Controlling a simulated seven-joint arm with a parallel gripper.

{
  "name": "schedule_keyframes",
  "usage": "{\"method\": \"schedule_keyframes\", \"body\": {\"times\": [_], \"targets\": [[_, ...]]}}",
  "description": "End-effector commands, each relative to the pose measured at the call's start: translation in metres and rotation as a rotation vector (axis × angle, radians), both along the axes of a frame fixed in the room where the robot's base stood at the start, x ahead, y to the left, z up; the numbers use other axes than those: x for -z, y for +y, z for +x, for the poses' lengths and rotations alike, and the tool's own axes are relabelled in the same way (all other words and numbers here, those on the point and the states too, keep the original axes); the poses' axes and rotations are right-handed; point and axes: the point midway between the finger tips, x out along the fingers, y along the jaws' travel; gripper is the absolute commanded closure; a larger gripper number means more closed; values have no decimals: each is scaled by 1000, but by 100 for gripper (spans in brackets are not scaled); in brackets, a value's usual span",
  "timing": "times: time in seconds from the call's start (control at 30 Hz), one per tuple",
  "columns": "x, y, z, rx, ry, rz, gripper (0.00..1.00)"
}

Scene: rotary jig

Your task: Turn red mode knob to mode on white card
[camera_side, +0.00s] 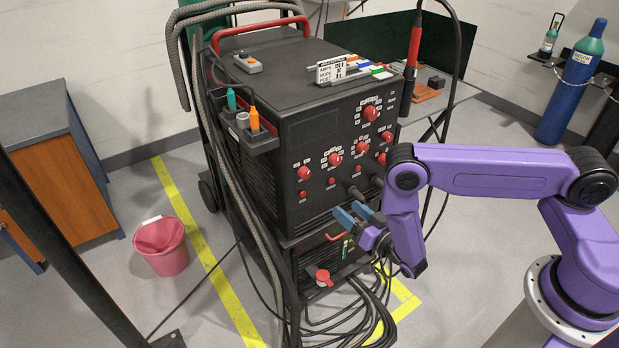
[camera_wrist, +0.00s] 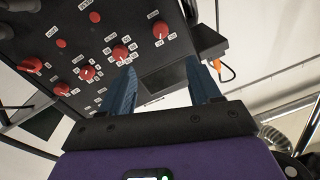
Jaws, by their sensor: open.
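The welding machine's black front panel carries several red knobs with small white labels around them. In the side view, one labelled red knob (camera_side: 335,159) sits at the middle left, another (camera_side: 362,143) beside it, and a larger one (camera_side: 371,114) at the upper right. I cannot tell which is the mode knob. The white card (camera_side: 331,70) stands on top of the machine; its small text is hard to read. My gripper (camera_side: 352,217) is open and empty, in front of the panel's lower part. In the wrist view, its blue fingers (camera_wrist: 163,86) are apart, near a red knob (camera_wrist: 120,52).
Cables hang down the machine's left side, and more lie on the floor by its base. A tool holder (camera_side: 250,140) juts from the left side. A pink bucket (camera_side: 161,246) stands on the floor.

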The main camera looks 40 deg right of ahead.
Motion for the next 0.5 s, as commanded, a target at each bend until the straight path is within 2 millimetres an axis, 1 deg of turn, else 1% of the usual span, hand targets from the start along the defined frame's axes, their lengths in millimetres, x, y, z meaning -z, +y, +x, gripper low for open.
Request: {"method": "schedule_keyframes", "body": {"times": [0.17, 0.5], "targets": [[-1, 0, 19, 4, -4, 4, 38], [-1, 4, 82, 2, -3, 3, 38]]}}
